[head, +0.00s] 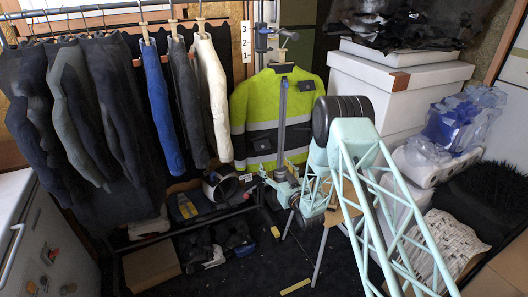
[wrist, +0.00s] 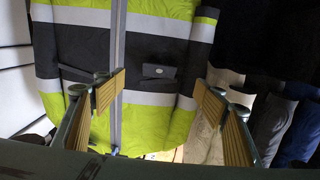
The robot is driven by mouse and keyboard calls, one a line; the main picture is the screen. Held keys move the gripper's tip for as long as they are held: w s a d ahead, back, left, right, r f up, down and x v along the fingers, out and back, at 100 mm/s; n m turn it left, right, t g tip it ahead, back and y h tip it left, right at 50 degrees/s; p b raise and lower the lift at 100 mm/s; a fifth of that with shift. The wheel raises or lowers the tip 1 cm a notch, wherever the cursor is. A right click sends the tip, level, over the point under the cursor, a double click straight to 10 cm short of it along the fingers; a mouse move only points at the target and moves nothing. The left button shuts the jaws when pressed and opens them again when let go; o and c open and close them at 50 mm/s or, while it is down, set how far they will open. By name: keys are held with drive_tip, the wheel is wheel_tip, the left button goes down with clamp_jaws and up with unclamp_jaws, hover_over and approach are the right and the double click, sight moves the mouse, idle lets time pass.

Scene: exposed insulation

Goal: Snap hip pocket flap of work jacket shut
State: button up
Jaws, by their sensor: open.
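The work jacket (head: 258,103) is hi-vis yellow with dark and silver bands and hangs behind my arm in the head view. The jacket (wrist: 137,125) fills the middle of the wrist view, with a grey strip down its front. A small dark pocket flap (wrist: 158,71) with a pale oval mark lies right of that strip. I cannot tell whether the flap is snapped. My gripper (wrist: 159,93) is open and empty, its yellow ribbed pads spread either side of the flap and apart from it. In the head view my gripper is small and unclear before the jacket's lower part.
Dark, blue, grey and white garments (head: 155,108) hang on a rack left of the jacket. A low shelf (head: 205,218) with shoes and a helmet-like item stands below. White boxes (head: 385,95), plastic-wrapped bundles (head: 465,120) and rolls crowd the right. Dark floor shows at the centre.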

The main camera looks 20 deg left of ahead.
sight(263, 149)
drive_tip(key=shift+w+a, duration=0.1)
drive_tip(key=shift+b+x, duration=1.5)
drive_tip(key=shift+x, duration=5.3)
drive_tip(key=c, duration=0.9)
